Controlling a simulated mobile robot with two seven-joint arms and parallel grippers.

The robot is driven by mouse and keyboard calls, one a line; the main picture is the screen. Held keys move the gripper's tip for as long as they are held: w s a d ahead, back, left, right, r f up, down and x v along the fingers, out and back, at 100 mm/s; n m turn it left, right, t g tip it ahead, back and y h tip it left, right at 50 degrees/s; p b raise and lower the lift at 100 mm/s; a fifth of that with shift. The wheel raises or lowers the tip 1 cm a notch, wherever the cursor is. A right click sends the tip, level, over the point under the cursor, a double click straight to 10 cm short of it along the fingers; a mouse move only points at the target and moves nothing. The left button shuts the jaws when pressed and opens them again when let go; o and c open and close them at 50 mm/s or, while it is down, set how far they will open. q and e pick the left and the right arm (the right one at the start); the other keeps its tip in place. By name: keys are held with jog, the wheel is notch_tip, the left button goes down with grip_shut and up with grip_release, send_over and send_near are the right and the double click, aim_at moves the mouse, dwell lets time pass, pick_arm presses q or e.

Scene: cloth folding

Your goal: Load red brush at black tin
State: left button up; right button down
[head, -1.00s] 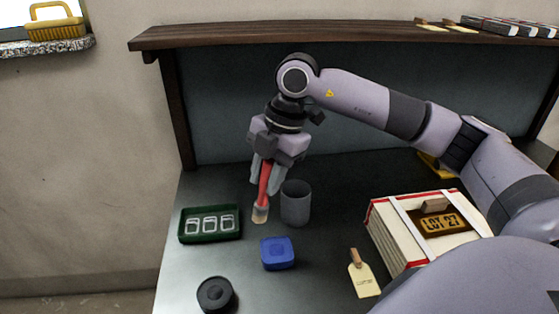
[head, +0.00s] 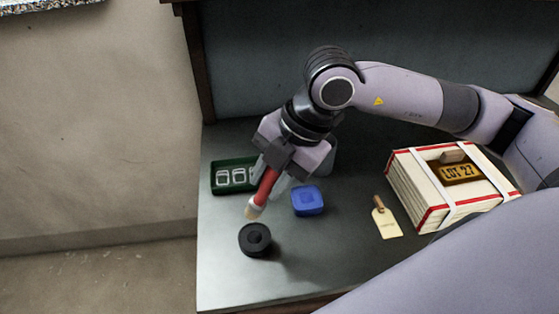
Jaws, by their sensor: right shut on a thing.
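The red brush (head: 266,186) is held in my right gripper (head: 276,174), which is shut on its red handle. The brush is tilted, with its pale bristles (head: 253,210) pointing down and to the left. The black tin (head: 255,239) is round and sits on the grey table near its front left. The bristle tip is just above and behind the tin in the picture, and looks apart from it. My left gripper is not in view.
A blue square tin (head: 308,201) stands right of the brush. A tag (head: 386,221) and a strapped paper bundle (head: 450,185) lie right. The front table is clear.

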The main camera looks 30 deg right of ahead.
jog(key=shift+s+a, duration=0.25)
jog(key=shift+a, duration=0.05)
jog(key=shift+f, duration=0.15)
jog(key=shift+f+b, duration=1.6)
jog(key=shift+f, duration=1.25)
jog(key=shift+f+b, duration=0.75)
jog(key=shift+b, duration=0.2)
jog(key=shift+r, duration=0.1)
dwell(0.3)
jog(key=shift+r+p, duration=2.15)
jog(key=shift+r, duration=1.4)
jog(key=shift+f, duration=0.1)
